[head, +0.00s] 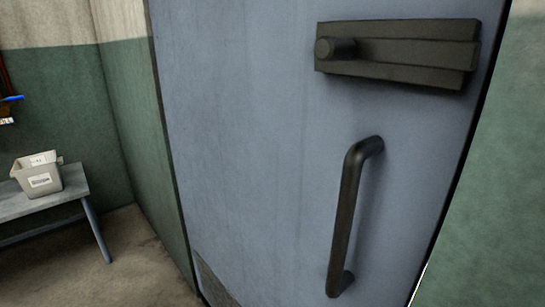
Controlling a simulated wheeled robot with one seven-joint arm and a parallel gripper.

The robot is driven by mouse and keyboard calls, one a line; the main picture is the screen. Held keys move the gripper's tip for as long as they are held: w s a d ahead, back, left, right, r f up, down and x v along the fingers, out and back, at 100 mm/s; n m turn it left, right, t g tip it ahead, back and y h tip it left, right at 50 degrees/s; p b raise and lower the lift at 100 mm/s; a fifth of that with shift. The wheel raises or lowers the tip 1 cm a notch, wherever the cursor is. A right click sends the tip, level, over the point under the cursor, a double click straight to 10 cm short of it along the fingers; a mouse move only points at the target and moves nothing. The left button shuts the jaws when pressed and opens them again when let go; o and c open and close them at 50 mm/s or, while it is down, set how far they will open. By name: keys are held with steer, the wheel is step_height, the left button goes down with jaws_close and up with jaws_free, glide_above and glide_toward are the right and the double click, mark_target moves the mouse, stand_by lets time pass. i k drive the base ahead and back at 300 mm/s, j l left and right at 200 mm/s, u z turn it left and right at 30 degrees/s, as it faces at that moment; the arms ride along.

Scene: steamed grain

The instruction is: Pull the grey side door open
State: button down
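The grey-blue side door (255,130) fills the middle of the head view and looks shut, with a dark narrow gap along its right edge. A black vertical pull handle (346,215) is fixed on its lower right part. Above the handle is a dark latch plate (420,52) with a round knob (335,48) at its left end. My gripper is not in view, and nothing touches the handle.
Green and cream walls flank the door on both sides. At the left, a grey bench (60,195) holds a pale labelled bin (38,178). The brown floor (145,265) between bench and door is clear.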

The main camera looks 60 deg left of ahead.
mark_target(303, 179)
steer(key=u, duration=1.7)
steer(key=j+z, duration=0.15)
steer(key=j, duration=0.15)
